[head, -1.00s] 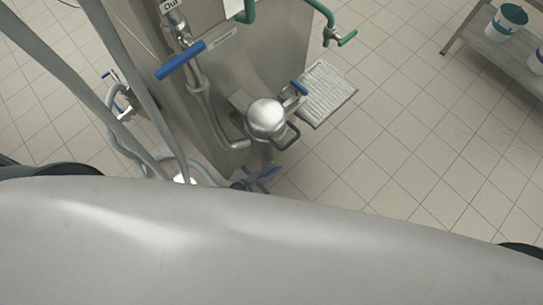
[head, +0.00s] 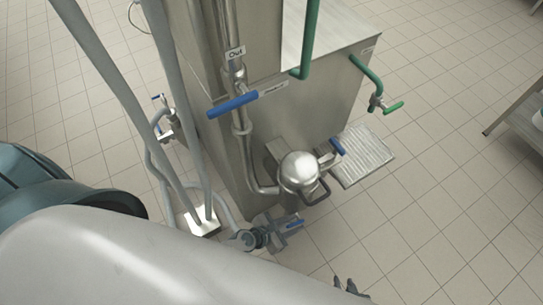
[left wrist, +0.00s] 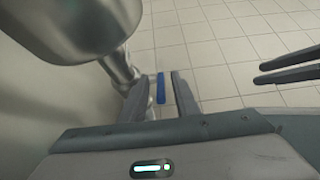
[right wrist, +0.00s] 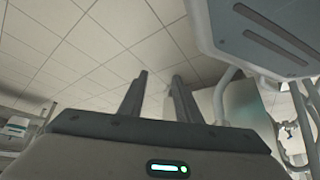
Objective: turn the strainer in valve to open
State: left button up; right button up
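I cannot tell from labels which is the strainer in valve. In the left wrist view my left gripper (left wrist: 160,80) is open, with a blue handle (left wrist: 160,92) showing between or beyond its fingers. My right gripper (right wrist: 158,80) is open and empty. Dark fingertips at the head view's bottom edge cannot be assigned to one gripper.
A steel cabinet (head: 325,100) carries pipes and a green-handled tap (head: 393,107). A ribbed steel tray (head: 362,160) juts out beside the dome. A steel bench (head: 520,118) stands at the right. Tiled floor lies clear between them.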

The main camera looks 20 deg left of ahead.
pick_arm(q)
jog(key=shift+s+a, duration=0.1)
pick_arm(e)
jog(key=shift+r, duration=0.1)
